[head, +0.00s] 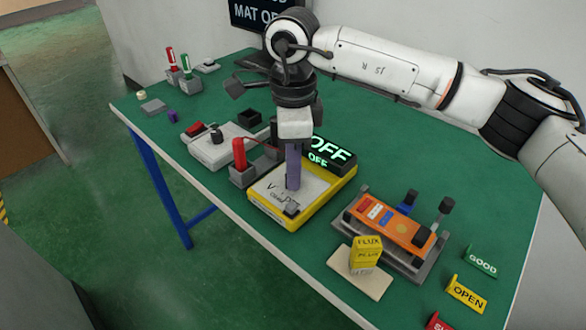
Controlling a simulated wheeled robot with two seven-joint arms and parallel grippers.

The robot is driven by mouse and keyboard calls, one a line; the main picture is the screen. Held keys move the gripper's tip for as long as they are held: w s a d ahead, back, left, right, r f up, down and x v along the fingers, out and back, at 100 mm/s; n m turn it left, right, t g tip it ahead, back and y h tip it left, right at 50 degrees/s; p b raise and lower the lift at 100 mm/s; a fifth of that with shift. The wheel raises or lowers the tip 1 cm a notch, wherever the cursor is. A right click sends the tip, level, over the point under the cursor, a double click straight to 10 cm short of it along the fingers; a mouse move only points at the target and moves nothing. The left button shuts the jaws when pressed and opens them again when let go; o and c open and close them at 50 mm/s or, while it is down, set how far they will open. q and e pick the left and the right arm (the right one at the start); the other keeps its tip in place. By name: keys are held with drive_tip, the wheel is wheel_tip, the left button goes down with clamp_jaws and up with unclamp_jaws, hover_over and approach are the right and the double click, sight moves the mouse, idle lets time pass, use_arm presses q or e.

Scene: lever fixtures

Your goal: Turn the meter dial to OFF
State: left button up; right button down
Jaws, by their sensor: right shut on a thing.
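The yellow meter (333,187) lies on the green table, with a pale face and a dark display (331,152) that shows green OFF lettering. My right gripper (292,186) points straight down onto the meter's face and is shut on the dial. The dial itself is hidden by the fingers, so its pointer cannot be read. A small grey part (291,208) sits on the face near the front edge. My left gripper is not in view.
A red-handled lever fixture (239,155) and a white box (212,152) stand left of the meter. An orange board on a grey clamp fixture (395,222) and a yellow FLUX box (366,252) are to the right. GOOD and OPEN signs (467,294) stand near the right edge.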

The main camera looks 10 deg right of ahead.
drive_tip(key=shift+r, duration=0.1)
idle(0.3)
drive_tip(key=c, duration=1.6)
unclamp_jaws()
wheel_tip(320, 180, up, 10)
drive_tip(key=shift+r, duration=0.15)
wheel_tip(320, 180, down, 10)
drive_tip(key=shift+f, duration=0.2)
